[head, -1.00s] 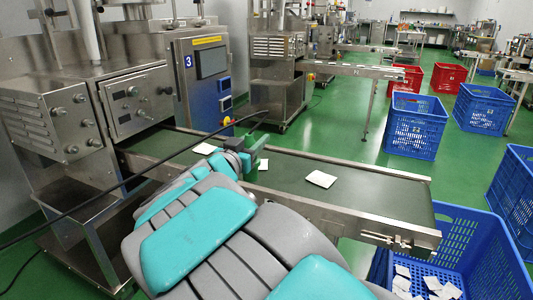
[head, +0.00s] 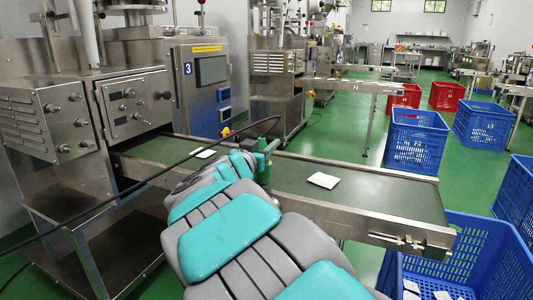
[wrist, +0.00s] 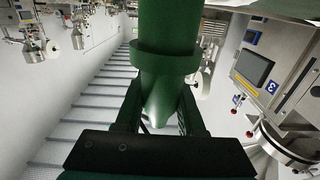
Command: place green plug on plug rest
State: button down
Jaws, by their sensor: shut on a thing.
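The green plug (wrist: 168,45) is held upright between the fingers of my gripper (wrist: 163,108) in the wrist view. The fingers are shut on its narrower lower part, below a wide collar. In the head view the plug (head: 262,147) shows small at the far end of my arm, in front of or above the conveyor belt. A black cable (head: 150,178) runs from near the plug to the lower left. My arm hides most of my gripper (head: 258,170) there. I cannot make out a plug rest in either view.
The conveyor (head: 385,204) carries white teabags, one (head: 322,180) right of my arm and one (head: 204,154) left. A steel machine (head: 60,110) and control cabinet (head: 208,75) stand behind left. A blue crate (head: 478,235) stands at the belt's end.

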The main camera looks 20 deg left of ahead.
dwell(0.3)
jog(key=c, duration=0.5)
grip_release()
